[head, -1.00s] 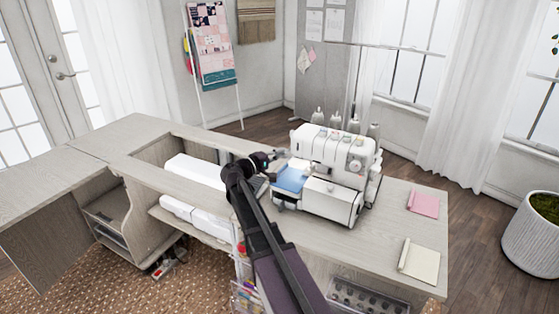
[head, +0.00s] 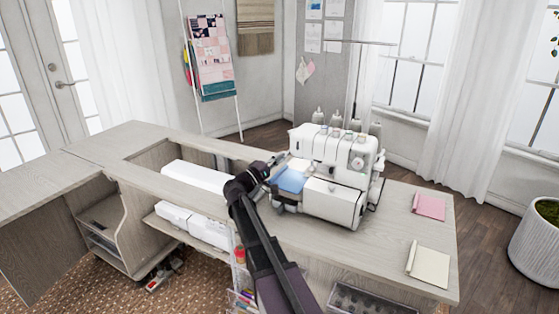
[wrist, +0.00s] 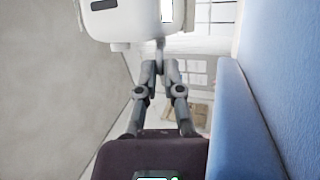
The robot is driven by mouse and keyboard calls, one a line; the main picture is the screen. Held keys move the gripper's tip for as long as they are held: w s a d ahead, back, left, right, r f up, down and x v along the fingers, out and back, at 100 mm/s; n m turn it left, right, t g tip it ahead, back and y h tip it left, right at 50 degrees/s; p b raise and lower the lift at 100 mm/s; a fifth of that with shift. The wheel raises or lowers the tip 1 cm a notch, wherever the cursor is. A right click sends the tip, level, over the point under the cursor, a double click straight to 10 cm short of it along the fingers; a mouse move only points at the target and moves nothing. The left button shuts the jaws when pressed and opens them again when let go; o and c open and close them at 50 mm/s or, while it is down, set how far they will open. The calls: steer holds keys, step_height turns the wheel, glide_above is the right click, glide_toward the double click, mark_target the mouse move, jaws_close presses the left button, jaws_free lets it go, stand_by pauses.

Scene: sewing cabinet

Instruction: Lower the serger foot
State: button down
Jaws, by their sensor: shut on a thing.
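The serger (head: 333,201) is a white machine standing on the right part of the cabinet top. Blue cloth (head: 290,180) lies at its left side and fills the right of the wrist view (wrist: 280,70). My gripper (head: 280,158) reaches to the serger's left side, just behind the cloth. In the wrist view, my gripper's fingers (wrist: 161,68) come together just under a white part of the serger (wrist: 122,22). They are shut on a small piece there, apparently the foot lever. The piece is mostly hidden, and the serger foot cannot be made out.
The cabinet top (head: 395,255) has bare room in front of the serger. A pink pad (head: 430,207) and a cream pad (head: 428,264) lie at its right. A white machine (head: 198,175) sits in the cabinet opening at left. Thread cones stand behind the serger.

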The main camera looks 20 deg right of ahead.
steer(key=c, duration=0.8)
jaws_free()
steer(key=shift+s+f, duration=0.1)
